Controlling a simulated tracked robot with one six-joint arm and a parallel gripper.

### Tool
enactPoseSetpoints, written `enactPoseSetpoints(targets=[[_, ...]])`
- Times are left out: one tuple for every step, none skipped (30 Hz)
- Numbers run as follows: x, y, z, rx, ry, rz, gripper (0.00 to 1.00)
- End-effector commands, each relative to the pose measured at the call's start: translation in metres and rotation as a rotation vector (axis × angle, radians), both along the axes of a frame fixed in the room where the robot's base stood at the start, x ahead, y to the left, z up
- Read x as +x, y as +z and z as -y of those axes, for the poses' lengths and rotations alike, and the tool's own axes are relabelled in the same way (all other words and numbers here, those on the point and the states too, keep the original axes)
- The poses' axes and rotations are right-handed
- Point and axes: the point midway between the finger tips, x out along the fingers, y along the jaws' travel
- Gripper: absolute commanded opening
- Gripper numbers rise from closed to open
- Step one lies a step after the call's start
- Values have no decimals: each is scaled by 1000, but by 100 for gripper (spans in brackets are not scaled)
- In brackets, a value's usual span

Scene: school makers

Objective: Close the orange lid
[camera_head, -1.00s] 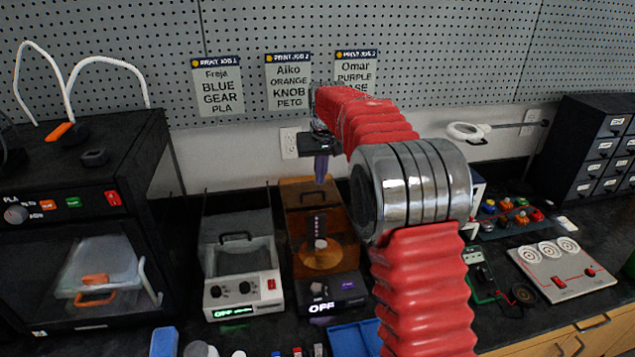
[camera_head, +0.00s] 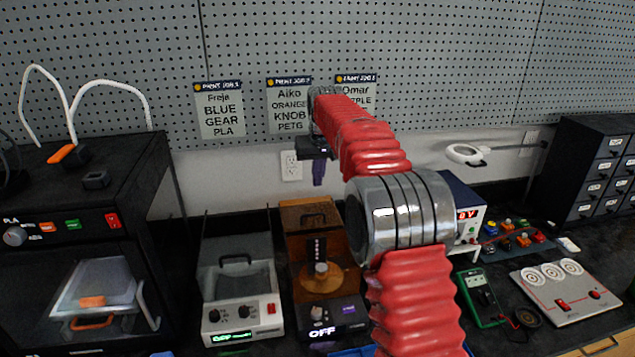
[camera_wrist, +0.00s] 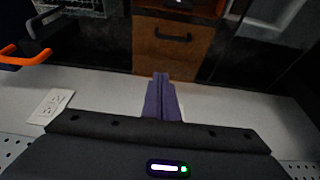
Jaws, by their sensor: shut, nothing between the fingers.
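The orange lid (camera_head: 295,214) is a see-through amber panel with a dark handle. It appears raised at the back of a machine with a dark front reading OFF (camera_head: 335,326). A round amber plate (camera_head: 318,281) shows beneath it. My gripper (camera_head: 318,181) has purple fingers and is shut and empty. It hangs above and behind the lid's top edge in the head view, apart from it. In the wrist view, the gripper (camera_wrist: 162,76) points towards an amber panel with a handle, which looks like the lid (camera_wrist: 150,48); a gap lies between them.
A grey machine with a clear lid (camera_head: 232,268) stands close on the left, and a black printer (camera_head: 95,200) is farther left. A power supply (camera_head: 466,205) and a green meter (camera_head: 481,298) are right of my arm. The pegboard wall (camera_head: 430,70) rises behind.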

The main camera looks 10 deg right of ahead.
Motion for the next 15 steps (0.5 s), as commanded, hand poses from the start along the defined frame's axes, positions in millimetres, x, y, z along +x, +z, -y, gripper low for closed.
enactPoseSetpoints(targets=[[2, -8, 0, 0, 0, -3, 0], [3, -13, 0, 0, 0, -4, 0], [5, -18, 0, 0, 0, -5, 0], [7, -22, 0, 0, 0, -4, 0], [9, -27, 0, 0, 0, -3, 0], [11, -33, 0, 0, 0, -4, 0], [12, -37, 0, 0, 0, -5, 0], [14, -41, 0, 0, 0, -4, 0], [16, -46, 0, 0, 0, -3, 0], [17, -50, 0, 0, 0, -3, 0], [19, -54, 0, 0, 0, -3, 0], [20, -59, 0, 0, 0, -4, 0], [22, -62, 0, 0, 0, -3, 0], [23, -66, 0, 0, 0, -3, 0], [25, -70, 0, 0, 0, -3, 0]])
